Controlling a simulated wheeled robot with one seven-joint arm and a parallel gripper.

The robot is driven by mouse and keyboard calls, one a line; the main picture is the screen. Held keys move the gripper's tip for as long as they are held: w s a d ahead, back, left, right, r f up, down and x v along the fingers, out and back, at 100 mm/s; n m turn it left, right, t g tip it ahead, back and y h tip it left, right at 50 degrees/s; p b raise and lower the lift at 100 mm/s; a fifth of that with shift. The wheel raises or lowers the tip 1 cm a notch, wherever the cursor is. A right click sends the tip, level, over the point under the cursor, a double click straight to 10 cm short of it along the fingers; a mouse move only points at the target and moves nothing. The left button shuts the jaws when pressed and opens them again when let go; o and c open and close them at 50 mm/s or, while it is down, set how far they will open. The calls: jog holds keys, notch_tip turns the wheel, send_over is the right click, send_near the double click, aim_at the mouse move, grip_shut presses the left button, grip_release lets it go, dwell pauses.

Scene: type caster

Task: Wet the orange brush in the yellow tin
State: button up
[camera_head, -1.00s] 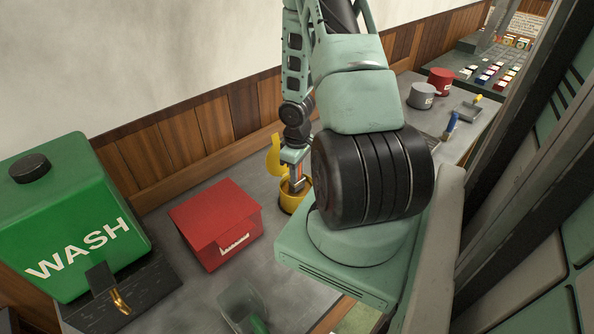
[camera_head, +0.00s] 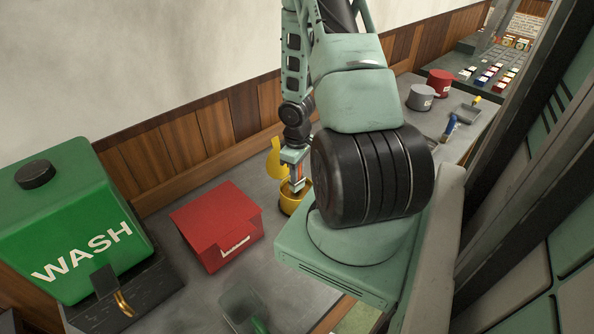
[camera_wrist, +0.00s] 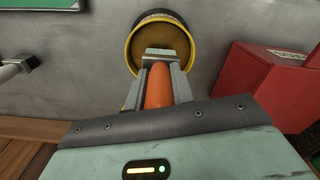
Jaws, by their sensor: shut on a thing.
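The yellow tin (camera_head: 290,204) stands open on the grey worktop beside my arm's base, with its yellow lid (camera_head: 274,160) upright behind it. My gripper (camera_head: 294,180) is over the tin, pointing down. In the wrist view my gripper (camera_wrist: 158,72) is shut on the orange brush (camera_wrist: 158,88), whose handle lies between the fingers. The tin's rim and brownish inside (camera_wrist: 160,40) show just beyond the fingertips. The brush's bristle end is hidden by the fingers, so I cannot tell whether it touches the liquid.
A red box (camera_head: 218,226) stands left of the tin. A green WASH tank (camera_head: 75,220) with a brass tap is further left, and a clear container (camera_head: 242,305) is in front. Grey (camera_head: 421,97) and red (camera_head: 440,82) tins and a blue-handled brush (camera_head: 450,127) lie to the right.

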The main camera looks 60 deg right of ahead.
jog(key=shift+r+p, duration=2.55)
jog(key=shift+r, duration=0.35)
jog(key=shift+f, duration=0.1)
